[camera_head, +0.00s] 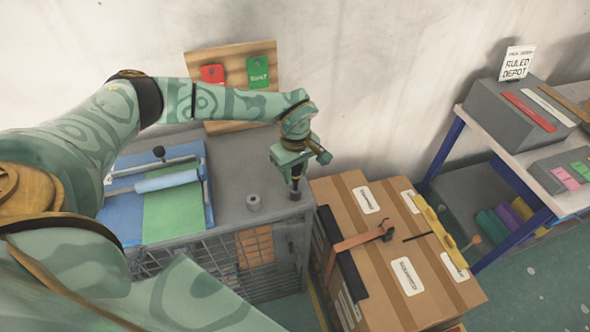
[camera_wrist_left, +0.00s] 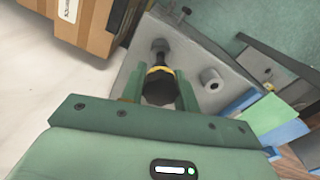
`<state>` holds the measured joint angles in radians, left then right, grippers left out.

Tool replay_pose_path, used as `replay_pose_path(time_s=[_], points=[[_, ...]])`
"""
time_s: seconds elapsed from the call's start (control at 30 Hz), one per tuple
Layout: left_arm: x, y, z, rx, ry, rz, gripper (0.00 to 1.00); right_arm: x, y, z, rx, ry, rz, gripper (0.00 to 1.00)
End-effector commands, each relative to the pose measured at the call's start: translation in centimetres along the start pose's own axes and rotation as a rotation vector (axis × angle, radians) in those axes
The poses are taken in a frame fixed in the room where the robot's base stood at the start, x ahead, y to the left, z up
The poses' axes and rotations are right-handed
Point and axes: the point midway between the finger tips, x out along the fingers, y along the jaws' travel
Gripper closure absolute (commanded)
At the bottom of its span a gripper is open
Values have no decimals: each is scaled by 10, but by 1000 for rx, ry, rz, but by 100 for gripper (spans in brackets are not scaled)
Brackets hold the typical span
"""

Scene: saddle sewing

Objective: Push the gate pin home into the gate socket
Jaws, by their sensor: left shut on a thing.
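My left gripper (camera_head: 294,176) is above the front right corner of the grey cabinet top, pointing down. It is shut on the gate pin, whose dark grip with a yellow band shows between the fingers in the left wrist view (camera_wrist_left: 160,86). The pin's lower end is over or in a small grey round fitting (camera_wrist_left: 160,46), which looks like the gate socket; how deep it sits I cannot tell. A second grey cylinder with a hole (camera_head: 254,202) stands apart on the cabinet top and also shows in the wrist view (camera_wrist_left: 211,79). My right gripper is not in view.
Cardboard boxes (camera_head: 345,207) with a copper-coloured strap and a yellow bar stand right of the cabinet. A blue board with a green sheet (camera_head: 172,214) and roller lies left. A wooden board with red and green tags (camera_head: 236,74) stands behind. A shelf is far right.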

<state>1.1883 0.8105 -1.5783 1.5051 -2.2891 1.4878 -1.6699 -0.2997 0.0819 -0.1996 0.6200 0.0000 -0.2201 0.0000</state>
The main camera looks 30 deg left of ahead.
Motion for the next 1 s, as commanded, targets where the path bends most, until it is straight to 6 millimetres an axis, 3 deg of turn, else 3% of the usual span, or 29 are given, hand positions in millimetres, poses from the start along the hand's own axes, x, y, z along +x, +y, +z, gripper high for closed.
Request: replay_pose_path(time_s=[1.0], points=[[0,0,0,4,0,-2,100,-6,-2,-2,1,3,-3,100]])
